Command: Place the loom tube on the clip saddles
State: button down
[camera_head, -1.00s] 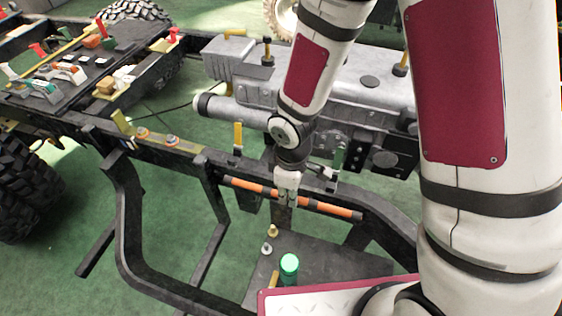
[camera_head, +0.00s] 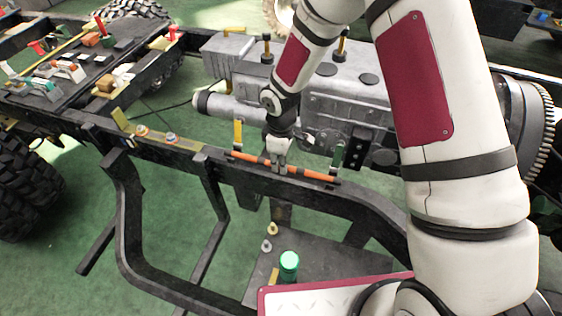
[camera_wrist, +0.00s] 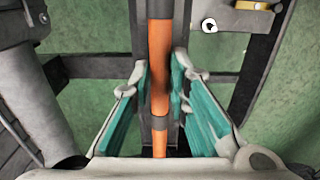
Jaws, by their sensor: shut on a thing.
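The loom tube (camera_head: 310,174) is a thin orange rod with dark bands. My gripper (camera_head: 279,168) is shut on it near its middle. In the wrist view the tube (camera_wrist: 159,38) runs lengthwise between the teal finger pads of my gripper (camera_wrist: 160,85). In the head view the tube lies along the dark frame rail, its ends near an upright yellow tab (camera_head: 238,134) and an upright green tab (camera_head: 337,157). These tabs appear to mark the clip saddles, whose seats I cannot make out. I cannot tell whether the tube touches them.
The dark chassis rail (camera_head: 185,158) runs below the tube. A grey engine block (camera_head: 350,100) stands close behind it. A yellow bracket (camera_head: 145,131) is on the rail at left. A green-lit cylinder (camera_head: 289,262) stands on a grey plate in front.

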jog(key=shift+f, duration=0.2)
jog(key=c, duration=1.5)
grip_release()
jog(key=shift+c, duration=0.2)
jog(key=s+d+r+m+t+h, duration=0.1)
jog(key=s+d+r+m, duration=0.15)
jog(key=r, duration=0.85)
jog(key=s+d+r+m, duration=0.1)
jog(key=d+r, duration=0.3)
jog(key=r, duration=0.8)
jog(key=s+d+r+m+t, duration=0.2)
jog(key=s+d+r+m, duration=0.5)
jog(key=s+r, duration=0.6)
jog(key=s+d+m+y, duration=0.1)
jog(key=s+d+m, duration=0.1)
jog(key=s, duration=0.9)
jog(key=shift+m, duration=0.55)
